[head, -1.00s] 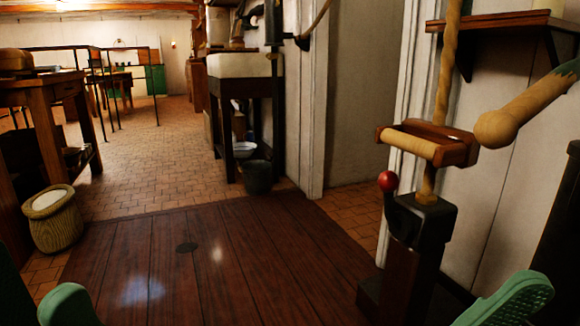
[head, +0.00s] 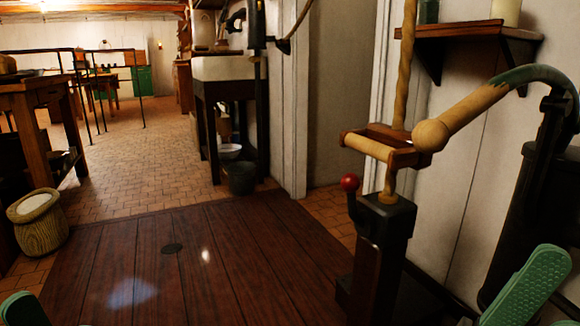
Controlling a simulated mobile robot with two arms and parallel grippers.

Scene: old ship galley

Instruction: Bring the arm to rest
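My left gripper (head: 22,308) shows only as a green tip at the bottom left corner. My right gripper (head: 527,285) shows as a green finger with a ridged pad at the bottom right, with a bit of green at the lower edge beside it. I see nothing held in the visible parts. Most of both grippers is cut off by the frame, so I cannot tell whether they are open or shut. The right finger appears low in front of the white wall, apart in the picture from the wooden-ended lever (head: 452,118).
A dark post (head: 380,250) with a red-knobbed lever (head: 349,183) and a wooden handle frame (head: 380,147) on a rope stands right of centre. A shelf (head: 470,34) is on the wall. A sack (head: 38,225) stands left. The dark plank floor (head: 190,275) is clear.

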